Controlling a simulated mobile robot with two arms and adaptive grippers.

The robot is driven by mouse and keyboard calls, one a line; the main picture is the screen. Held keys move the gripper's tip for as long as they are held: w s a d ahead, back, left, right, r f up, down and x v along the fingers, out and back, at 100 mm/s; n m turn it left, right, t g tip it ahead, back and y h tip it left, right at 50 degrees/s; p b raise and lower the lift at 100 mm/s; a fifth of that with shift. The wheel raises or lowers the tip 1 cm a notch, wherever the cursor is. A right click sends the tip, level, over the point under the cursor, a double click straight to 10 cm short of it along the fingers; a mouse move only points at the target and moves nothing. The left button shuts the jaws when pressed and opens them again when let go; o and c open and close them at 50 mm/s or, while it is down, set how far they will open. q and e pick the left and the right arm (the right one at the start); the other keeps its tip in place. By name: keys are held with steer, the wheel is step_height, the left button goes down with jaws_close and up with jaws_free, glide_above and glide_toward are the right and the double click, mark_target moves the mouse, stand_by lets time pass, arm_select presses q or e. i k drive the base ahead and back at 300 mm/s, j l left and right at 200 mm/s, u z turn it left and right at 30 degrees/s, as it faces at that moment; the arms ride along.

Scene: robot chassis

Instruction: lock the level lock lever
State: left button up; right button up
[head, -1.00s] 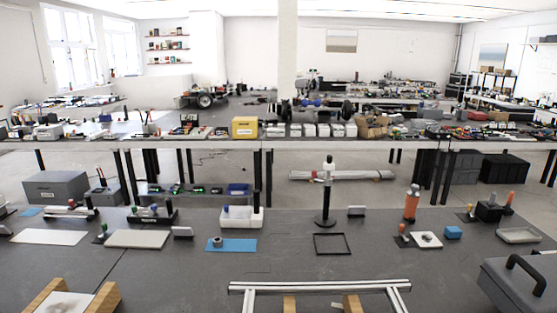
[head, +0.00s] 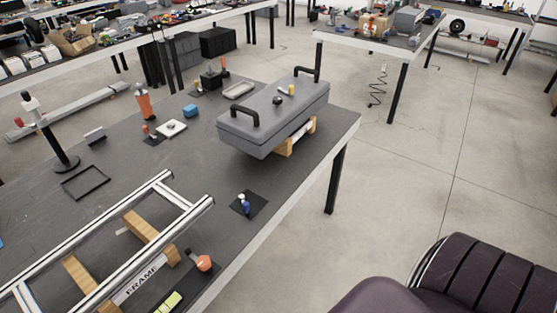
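I cannot tell for sure which part is the level lock lever. A grey box (head: 272,118) with two black handles lies on wooden blocks near the right end of the dark table. On its top are a small yellow-tipped piece (head: 291,90) and a black knob (head: 277,101). A small piece with an orange-red knob (head: 203,263) is on a dark plate near the front edge, beside the label FRAME. A small blue and white piece (head: 243,204) stands on a black pad. Neither gripper is in view.
A silver rail frame (head: 135,214) on wooden blocks (head: 152,236) fills the table's front left. Open floor (head: 400,180) lies right of the table.

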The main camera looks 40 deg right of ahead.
mark_target(245, 204)
steer(key=z, duration=0.95)
